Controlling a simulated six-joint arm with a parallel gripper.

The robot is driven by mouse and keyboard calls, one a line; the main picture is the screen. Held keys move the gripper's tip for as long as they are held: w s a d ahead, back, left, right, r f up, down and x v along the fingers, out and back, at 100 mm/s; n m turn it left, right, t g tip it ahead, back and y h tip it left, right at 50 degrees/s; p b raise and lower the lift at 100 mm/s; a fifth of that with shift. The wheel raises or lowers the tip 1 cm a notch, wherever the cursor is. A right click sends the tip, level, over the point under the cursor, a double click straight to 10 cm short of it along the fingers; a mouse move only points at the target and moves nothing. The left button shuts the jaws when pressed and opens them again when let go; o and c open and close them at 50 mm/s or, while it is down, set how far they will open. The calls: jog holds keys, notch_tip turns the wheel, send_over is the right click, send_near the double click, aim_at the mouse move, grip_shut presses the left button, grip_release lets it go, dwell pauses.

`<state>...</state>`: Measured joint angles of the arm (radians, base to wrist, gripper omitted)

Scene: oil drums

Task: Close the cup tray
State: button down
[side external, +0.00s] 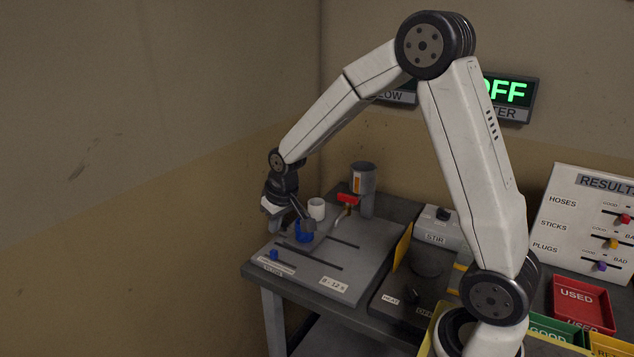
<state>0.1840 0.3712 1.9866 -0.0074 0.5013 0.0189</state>
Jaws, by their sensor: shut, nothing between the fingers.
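A grey platform (318,277) with dark slots and labels sits on the left end of the bench; I cannot tell which part of it is the cup tray. A small blue knob (274,255) stands near its front left. A white cup (316,207) stands upright just behind the blue piece.
A grey cylinder (363,190) and a red-handled tap (348,200) stand behind the platform. A stirrer unit (435,232) is to the right. A red USED tray (580,302) and a results panel (585,222) are at far right. The platform's front right is clear.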

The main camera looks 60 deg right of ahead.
jog(key=w+d+f+m, duration=0.1)
jog(key=w+d, duration=0.5)
jog(key=d, duration=0.3)
jog(key=w+d+f+m+h, duration=0.1)
jog(key=w+d+m, duration=0.1)
jog(key=w+d, duration=0.5)
jog(key=d, duration=0.2)
jog(key=shift+d, duration=0.4)
jog(key=shift+w+f, duration=0.1)
jog(key=shift+f, duration=0.15)
jog(key=shift+s+a+f, duration=0.1)
jog(key=shift+s+f, duration=0.05)
jog(key=shift+f, duration=2.25)
jog(key=shift+s+a+f, duration=0.1)
jog(key=shift+f, duration=2.3)
jog(key=shift+s, duration=0.15)
